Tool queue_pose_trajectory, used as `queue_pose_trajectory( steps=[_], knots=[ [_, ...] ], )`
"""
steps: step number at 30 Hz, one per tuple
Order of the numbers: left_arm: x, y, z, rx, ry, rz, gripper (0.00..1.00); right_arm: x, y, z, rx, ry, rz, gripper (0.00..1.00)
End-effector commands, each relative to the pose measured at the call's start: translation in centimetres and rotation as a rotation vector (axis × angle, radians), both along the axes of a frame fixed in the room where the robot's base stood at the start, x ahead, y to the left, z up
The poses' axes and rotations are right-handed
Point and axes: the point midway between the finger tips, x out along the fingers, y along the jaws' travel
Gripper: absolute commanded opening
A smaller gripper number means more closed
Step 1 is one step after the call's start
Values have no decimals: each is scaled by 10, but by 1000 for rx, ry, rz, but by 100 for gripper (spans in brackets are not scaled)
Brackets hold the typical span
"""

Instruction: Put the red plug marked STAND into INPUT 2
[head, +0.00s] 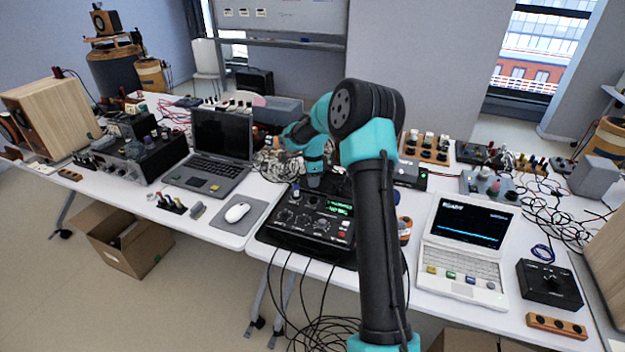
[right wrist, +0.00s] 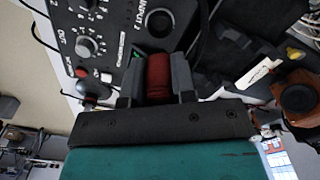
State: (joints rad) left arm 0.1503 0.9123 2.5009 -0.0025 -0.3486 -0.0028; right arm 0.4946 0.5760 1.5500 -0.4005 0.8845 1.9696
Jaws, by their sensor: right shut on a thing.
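In the right wrist view my right gripper (right wrist: 157,82) is shut on a red plug (right wrist: 158,72), held between its two dark fingers. No STAND marking can be read on the plug. The round dark INPUT 2 socket (right wrist: 160,22) is in the black panel just beyond the plug's far end; the plug appears apart from it. In the head view the black test unit (head: 300,238) with green displays stands on the table. My right gripper (head: 314,180) is at its back edge, with the fingers and plug hard to make out. My left gripper is out of view.
A white tag (right wrist: 258,72) with unreadable lettering lies right of the plug in the wrist view. Around the unit are a mouse (head: 237,212), a black laptop (head: 215,155), a white laptop (head: 465,250) and loose cables.

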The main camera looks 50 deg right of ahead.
Motion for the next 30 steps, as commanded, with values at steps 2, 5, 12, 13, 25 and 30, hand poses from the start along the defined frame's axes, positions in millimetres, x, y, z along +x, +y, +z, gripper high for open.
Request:
queue_pose_trajectory(
  steps=[2, 5, 12, 13, 25, 30],
  knots=[
    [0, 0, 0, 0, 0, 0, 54, 0, 0, 0, 0, 0, 1, 2],
    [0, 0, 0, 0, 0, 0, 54, 0, 0, 0, 0, 0, 0, 2],
    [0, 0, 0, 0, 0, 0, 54, 0, 0, -1, 0, 0, 0, 2],
    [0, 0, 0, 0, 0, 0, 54, 0, 0, -1, 0, 0, 0, 2],
    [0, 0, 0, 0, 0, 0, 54, 0, 0, -18, 0, 2, -1, 2],
    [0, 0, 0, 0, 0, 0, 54, 0, 0, -27, 1, 1, -1, 2]
  ],
)
